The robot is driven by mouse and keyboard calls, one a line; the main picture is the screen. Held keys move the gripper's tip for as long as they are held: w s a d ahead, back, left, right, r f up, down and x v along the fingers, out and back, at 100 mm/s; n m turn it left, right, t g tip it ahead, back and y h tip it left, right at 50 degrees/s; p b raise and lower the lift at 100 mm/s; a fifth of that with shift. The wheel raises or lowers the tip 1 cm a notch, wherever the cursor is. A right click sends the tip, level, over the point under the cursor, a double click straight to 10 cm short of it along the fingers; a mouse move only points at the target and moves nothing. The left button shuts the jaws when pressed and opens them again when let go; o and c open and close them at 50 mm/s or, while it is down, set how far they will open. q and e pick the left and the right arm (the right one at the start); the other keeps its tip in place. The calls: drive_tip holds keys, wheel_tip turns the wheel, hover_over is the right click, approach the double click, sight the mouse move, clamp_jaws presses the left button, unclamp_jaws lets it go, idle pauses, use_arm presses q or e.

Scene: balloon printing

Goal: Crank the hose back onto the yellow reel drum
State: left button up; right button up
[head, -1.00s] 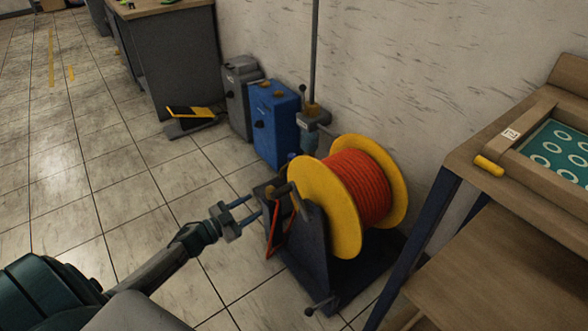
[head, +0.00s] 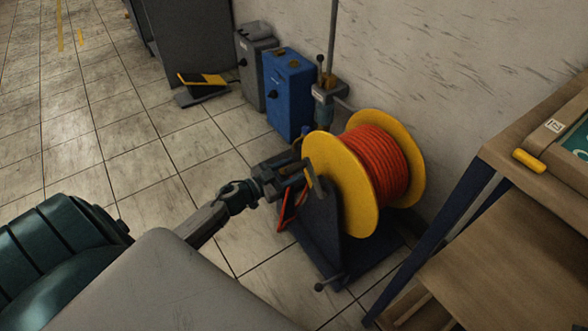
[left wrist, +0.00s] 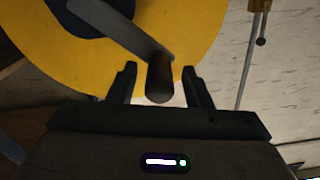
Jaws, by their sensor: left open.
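The reel has yellow drum flanges (head: 340,185) with orange-red hose (head: 378,165) wound between them, on a dark stand (head: 318,225). My left gripper (head: 303,172) is at the near side of the reel, at its crank. In the left wrist view my open left gripper (left wrist: 160,85) has one finger on each side of the grey crank handle (left wrist: 160,82), which lies between them. The crank arm (left wrist: 125,35) runs up and left across the yellow flange (left wrist: 195,35). My right gripper does not show.
A blue box (head: 288,92) and a grey box (head: 255,70) stand by the wall behind the reel. A wooden workbench (head: 500,150) is close on the right. A black-and-yellow item (head: 203,82) lies on the floor. The tiled floor at left is clear.

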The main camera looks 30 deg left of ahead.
use_arm(q)
drive_tip(key=shift+x, duration=0.75)
clamp_jaws()
